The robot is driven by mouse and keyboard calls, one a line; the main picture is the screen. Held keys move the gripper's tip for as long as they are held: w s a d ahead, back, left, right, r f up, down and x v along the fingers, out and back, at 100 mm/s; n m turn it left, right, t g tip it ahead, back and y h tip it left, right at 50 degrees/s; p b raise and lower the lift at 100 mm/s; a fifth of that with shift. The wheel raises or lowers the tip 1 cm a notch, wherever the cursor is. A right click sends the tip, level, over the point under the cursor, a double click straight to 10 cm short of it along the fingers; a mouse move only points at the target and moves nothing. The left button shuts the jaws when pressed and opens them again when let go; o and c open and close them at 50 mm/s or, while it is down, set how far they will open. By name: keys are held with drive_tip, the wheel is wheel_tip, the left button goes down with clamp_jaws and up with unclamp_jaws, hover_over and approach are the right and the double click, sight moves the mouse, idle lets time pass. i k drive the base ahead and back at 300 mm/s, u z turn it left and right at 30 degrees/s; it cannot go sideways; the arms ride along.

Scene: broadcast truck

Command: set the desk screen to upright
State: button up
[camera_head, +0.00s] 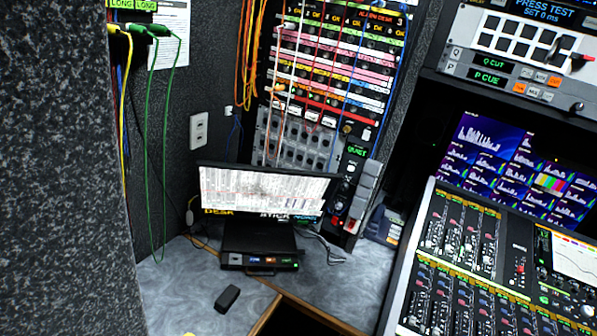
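The desk screen (262,192) stands at the back of the grey desk, left of centre. Its lit panel shows a white, dense waveform-like picture with a red line. The panel appears tilted back from upright, though the slanted camera view makes the exact angle hard to judge. A black base unit (259,249) with several small lit buttons sits below and in front of it. The screen's hinge or stand is mostly hidden.
A small black box (227,298) lies on the desk (185,285) in front of the base unit. A patch panel (330,75) with hanging cables rises behind the screen. A mixing console (465,260) fills the right. A speckled dark wall (60,180) blocks the left.

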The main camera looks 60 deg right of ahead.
sight(226, 190)
drive_tip(key=z, duration=1.35)
drive_tip(key=k, duration=1.3)
drive_tip(key=z, duration=0.35)
drive_tip(key=i, duration=1)
drive_tip(key=z, duration=0.3)
drive_tip(key=i, duration=1.35)
drive_tip(key=u, duration=0.55)
